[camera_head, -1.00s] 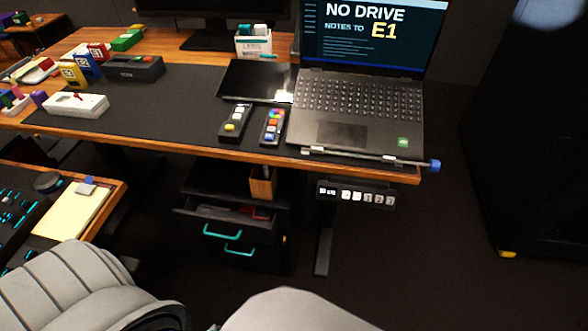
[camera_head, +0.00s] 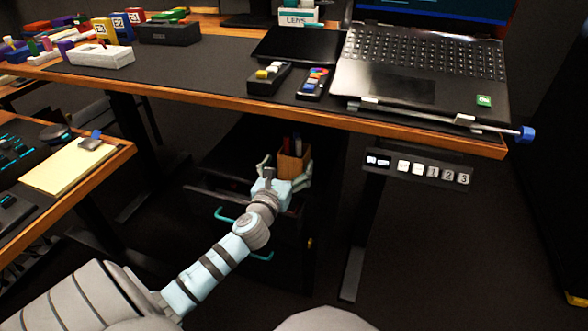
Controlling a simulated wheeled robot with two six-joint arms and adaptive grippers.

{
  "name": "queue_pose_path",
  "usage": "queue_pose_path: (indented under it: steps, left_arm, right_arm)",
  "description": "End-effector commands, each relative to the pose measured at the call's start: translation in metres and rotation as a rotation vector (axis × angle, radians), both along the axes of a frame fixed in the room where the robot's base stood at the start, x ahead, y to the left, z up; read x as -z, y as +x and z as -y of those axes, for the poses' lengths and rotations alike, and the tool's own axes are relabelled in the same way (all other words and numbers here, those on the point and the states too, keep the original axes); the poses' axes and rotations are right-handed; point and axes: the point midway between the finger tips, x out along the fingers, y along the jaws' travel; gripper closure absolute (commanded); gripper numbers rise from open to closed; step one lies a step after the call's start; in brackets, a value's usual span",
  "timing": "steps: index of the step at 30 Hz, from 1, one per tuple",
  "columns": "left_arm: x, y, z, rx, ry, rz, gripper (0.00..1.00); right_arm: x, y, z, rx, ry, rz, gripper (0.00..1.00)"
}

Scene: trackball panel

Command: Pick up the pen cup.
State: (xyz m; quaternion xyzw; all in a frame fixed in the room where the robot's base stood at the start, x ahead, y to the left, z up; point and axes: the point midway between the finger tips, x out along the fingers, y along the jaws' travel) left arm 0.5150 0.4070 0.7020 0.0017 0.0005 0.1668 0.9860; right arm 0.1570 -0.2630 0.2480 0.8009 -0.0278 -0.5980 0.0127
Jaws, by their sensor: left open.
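The pen cup (camera_head: 293,165) is a small wooden-brown box with a few pens showing at its top. It stands upright on the dark drawer cabinet under the desk. My left gripper (camera_head: 286,171) is open at the cup, with one finger to its left and the other at its right side. I cannot tell whether the fingers touch it. The gripper hides the cup's lower part. My right gripper is out of view.
The desk edge (camera_head: 272,113) runs just above the cup, with a laptop (camera_head: 417,75) and two remotes on top. The cabinet's drawer with a teal handle (camera_head: 224,216) stands partly open below. A control panel (camera_head: 418,170) hangs under the desk to the right.

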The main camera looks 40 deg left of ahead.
Motion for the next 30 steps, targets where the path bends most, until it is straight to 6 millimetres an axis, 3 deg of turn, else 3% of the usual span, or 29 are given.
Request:
queue_pose_path:
  steps: [7,14,25,30]
  left_arm:
    - [-0.002,0.042,-0.014,-0.001,-0.003,0.001,0.14]
    - [-0.004,0.048,-0.016,0.001,-0.003,-0.001,0.14]
    - [-0.004,0.047,-0.015,0.001,-0.003,-0.001,0.7]
    - [-0.005,0.047,-0.015,0.001,-0.003,0.0,0.7]
  right_arm:
    - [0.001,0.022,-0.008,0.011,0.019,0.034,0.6]
    - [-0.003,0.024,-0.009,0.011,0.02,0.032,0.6]
    - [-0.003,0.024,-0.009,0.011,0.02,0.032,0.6]
    - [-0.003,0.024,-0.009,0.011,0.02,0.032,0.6]
